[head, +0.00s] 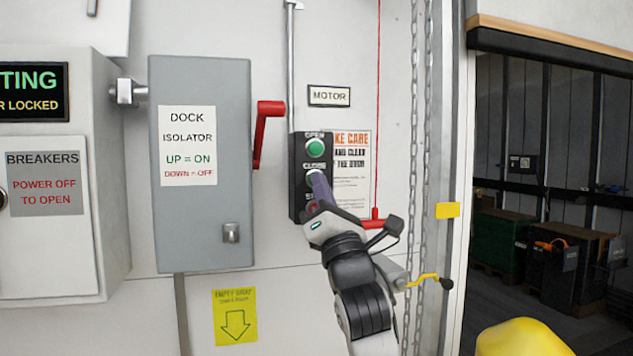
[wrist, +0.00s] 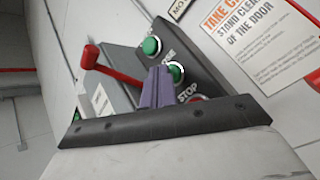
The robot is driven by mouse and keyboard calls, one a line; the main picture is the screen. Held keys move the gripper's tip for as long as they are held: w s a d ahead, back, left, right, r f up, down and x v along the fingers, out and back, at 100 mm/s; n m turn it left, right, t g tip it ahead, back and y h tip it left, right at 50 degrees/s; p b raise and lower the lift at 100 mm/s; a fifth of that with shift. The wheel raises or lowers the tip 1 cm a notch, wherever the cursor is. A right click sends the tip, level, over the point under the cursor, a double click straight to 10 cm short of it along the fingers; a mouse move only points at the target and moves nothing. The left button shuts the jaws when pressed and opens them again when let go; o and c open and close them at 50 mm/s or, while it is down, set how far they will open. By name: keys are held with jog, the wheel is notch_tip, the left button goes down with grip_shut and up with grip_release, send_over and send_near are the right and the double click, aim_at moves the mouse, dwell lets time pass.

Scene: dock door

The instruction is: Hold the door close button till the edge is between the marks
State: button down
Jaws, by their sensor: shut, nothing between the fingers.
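The button box (head: 298,190) hangs on the white wall. Its green open button (head: 315,148) is clear, also in the wrist view (wrist: 151,46). The door's dark lower edge (head: 550,46) is high in the doorway. One yellow mark (head: 447,210) shows on the frame.
A red stop button (wrist: 198,98) is partly hidden below my fingers. The grey isolator (head: 200,225) with its raised red handle (head: 264,130) stands left of the box. A red cord (head: 378,100) and chains (head: 421,120) hang to the right. Crates (head: 505,240) stand beyond the doorway.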

jog(key=shift+s+d, duration=0.15)
jog(key=shift+s, duration=0.4)
jog(key=shift+s+d+b, duration=0.25)
jog(key=shift+s+b, duration=0.1)
jog(key=shift+s, duration=0.45)
jog(key=shift+s+d+b, duration=0.3)
jog(key=shift+s+b, duration=0.1)
jog(key=shift+s, duration=0.4)
jog(key=shift+s+d+b, duration=0.25)
jog(key=shift+s+b, duration=0.1)
jog(key=shift+s, duration=0.45)
